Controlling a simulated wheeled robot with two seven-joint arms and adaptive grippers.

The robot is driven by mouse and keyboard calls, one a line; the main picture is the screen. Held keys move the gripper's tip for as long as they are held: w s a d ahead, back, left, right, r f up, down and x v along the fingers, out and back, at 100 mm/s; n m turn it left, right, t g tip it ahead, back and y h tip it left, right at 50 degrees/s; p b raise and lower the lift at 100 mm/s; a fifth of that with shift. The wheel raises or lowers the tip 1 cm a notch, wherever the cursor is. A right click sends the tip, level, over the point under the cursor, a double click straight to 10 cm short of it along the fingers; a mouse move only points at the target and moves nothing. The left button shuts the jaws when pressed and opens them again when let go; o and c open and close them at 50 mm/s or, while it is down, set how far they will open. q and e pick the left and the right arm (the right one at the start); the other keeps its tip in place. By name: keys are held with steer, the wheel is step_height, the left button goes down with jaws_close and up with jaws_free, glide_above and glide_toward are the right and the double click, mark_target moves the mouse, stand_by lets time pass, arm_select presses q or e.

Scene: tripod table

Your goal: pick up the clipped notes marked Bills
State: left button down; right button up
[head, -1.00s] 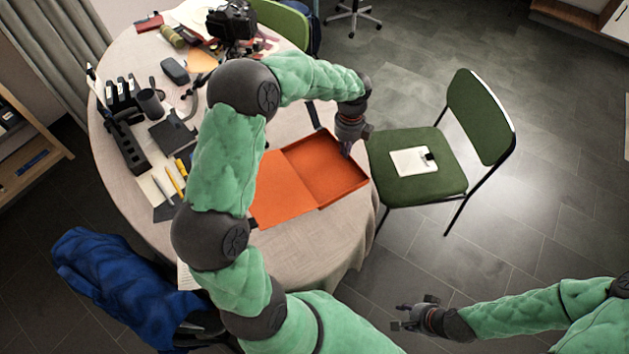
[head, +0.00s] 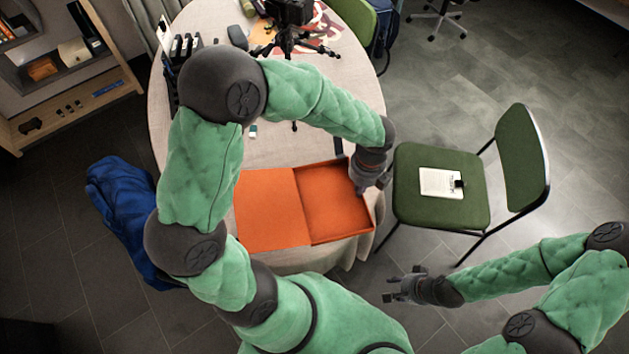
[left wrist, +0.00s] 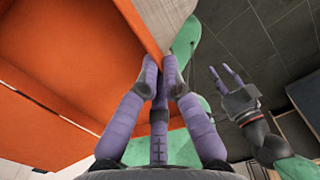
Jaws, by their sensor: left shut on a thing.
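The clipped notes (head: 441,183) are a small white pad with a black clip at its right edge. They lie flat on the seat of the green chair (head: 415,212); their writing is too small to read. My left gripper (head: 361,190) is at the right wall of the open orange box (head: 268,210), left of the chair and apart from the notes. In the left wrist view its fingers (left wrist: 160,68) are shut on the box's wall (left wrist: 138,30). My right gripper (head: 391,288) is open and empty, below the chair; it also shows in the left wrist view (left wrist: 227,76).
The box stands near the front edge of the round table (head: 270,140). A black tripod (head: 288,38) stands farther back on the table. A blue garment (head: 125,215) is at the left. Bare floor (head: 440,110) lies behind the chair.

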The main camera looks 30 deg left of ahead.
arm_select(q)
steer(key=shift+s+d+r, duration=0.1)
steer(key=shift+s, duration=0.15)
steer(key=w+f+b, duration=0.1)
steer(key=w+f, duration=0.2)
steer(key=w, duration=0.1)
steer(key=w+f+b, duration=0.2)
steer(key=w+f, duration=0.1)
steer(key=w, duration=0.1)
steer(key=w+f+b, duration=0.1)
steer(key=w+f, duration=0.2)
steer(key=w, duration=0.2)
steer(key=shift+w+d+f+b, duration=0.1)
steer(key=shift+d+b, duration=0.05)
steer(key=shift+b, duration=0.2)
steer(key=shift+w+f, duration=0.15)
steer(key=shift+f, duration=0.05)
steer(key=f, duration=0.1)
steer(key=f+b, duration=0.2)
steer(key=shift+w+f, duration=0.25)
steer(key=shift+f, duration=0.1)
steer(key=shift+r, duration=0.1)
